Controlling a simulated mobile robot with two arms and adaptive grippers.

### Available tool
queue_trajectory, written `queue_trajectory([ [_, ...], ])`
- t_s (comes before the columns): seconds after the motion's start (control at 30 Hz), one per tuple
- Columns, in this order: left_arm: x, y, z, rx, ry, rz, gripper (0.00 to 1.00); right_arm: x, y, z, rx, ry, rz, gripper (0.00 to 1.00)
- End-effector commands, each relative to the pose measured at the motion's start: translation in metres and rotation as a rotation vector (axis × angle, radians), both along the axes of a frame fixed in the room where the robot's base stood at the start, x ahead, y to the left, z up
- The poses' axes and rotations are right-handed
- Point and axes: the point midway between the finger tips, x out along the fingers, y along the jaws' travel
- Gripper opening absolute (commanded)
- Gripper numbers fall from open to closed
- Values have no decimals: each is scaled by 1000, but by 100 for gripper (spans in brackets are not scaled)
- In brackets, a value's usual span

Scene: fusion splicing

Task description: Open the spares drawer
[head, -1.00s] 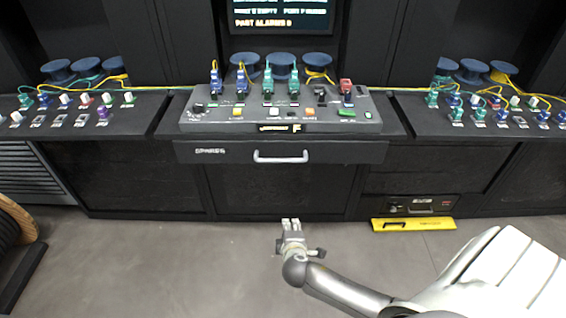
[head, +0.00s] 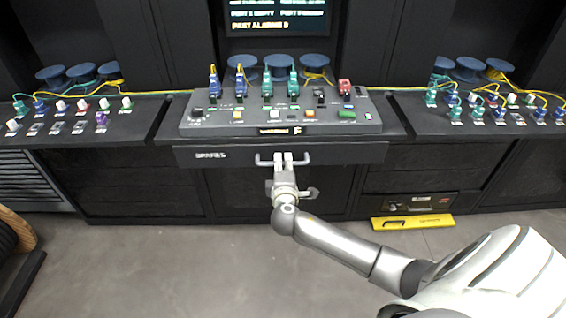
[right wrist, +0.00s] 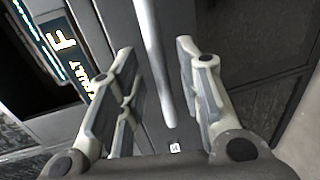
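The spares drawer (head: 350,154) is a dark panel marked SPARES under the middle console, and it looks closed. Its pale bar handle (head: 301,160) runs across the middle of its front. My right gripper (head: 283,157) is at the handle and hides the handle's middle. In the right wrist view the handle (right wrist: 153,60) runs between the two spread fingers of my right gripper (right wrist: 160,85), with gaps on both sides. The gripper is open around the handle. My left gripper is in neither view.
The console (head: 220,122) above the drawer carries several coloured connectors and buttons. A yellow bar (head: 440,220) lies low at the right, at the foot of the cabinets. A cable reel (head: 14,235) stands at the left edge. The grey floor in front is clear.

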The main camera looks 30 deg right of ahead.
Motion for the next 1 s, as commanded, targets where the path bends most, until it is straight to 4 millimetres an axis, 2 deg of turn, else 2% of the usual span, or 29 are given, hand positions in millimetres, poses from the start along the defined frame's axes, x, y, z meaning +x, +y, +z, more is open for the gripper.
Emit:
queue_trajectory([
  [0.2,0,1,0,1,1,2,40,14,-9,-3,0,1,0,33],
  [0.5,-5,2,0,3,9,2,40,15,-9,-4,1,1,0,33],
  [0.53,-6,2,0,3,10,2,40,15,-9,-4,1,1,0,32],
  [0.8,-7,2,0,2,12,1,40,15,-9,-4,1,1,0,0],
  [1.0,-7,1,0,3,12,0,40,15,-9,-4,1,2,0,0],
])
